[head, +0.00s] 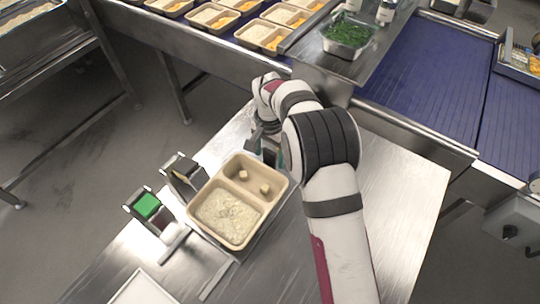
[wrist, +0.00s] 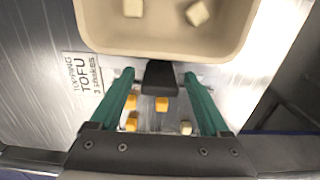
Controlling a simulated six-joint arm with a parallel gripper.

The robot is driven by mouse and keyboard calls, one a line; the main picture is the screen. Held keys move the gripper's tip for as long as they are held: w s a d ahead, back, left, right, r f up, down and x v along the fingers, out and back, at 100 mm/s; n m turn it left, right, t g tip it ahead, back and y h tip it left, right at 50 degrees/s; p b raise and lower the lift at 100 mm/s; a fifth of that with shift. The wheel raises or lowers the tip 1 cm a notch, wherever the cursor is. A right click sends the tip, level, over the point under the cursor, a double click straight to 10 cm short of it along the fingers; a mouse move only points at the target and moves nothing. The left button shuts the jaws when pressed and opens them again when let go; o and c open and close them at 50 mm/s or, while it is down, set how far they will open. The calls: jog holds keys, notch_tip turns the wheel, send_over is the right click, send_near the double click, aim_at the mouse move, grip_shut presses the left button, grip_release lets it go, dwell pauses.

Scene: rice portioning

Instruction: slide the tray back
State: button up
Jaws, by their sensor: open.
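The beige tray (head: 213,226) sits on the steel table in the head view, rice in its larger compartment and two pale cubes in a smaller one. In the wrist view the tray wall (wrist: 165,48) spans the top, with the two cubes inside. My gripper (head: 262,146) is low at the tray's far edge, partly hidden by my arm in the head view. In the wrist view my gripper (wrist: 159,76) has its green fingers apart, pointing at the tray wall. A dark block (wrist: 160,77) lies between the fingertips; I cannot tell whether they touch it.
Several orange cubes (wrist: 162,104) and a pale one lie on the surface between the fingers. A device with a green screen (head: 147,205) stands left of the tray.

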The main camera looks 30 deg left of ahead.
jog(key=shift+f, duration=0.85)
grip_shut()
dwell(0.8)
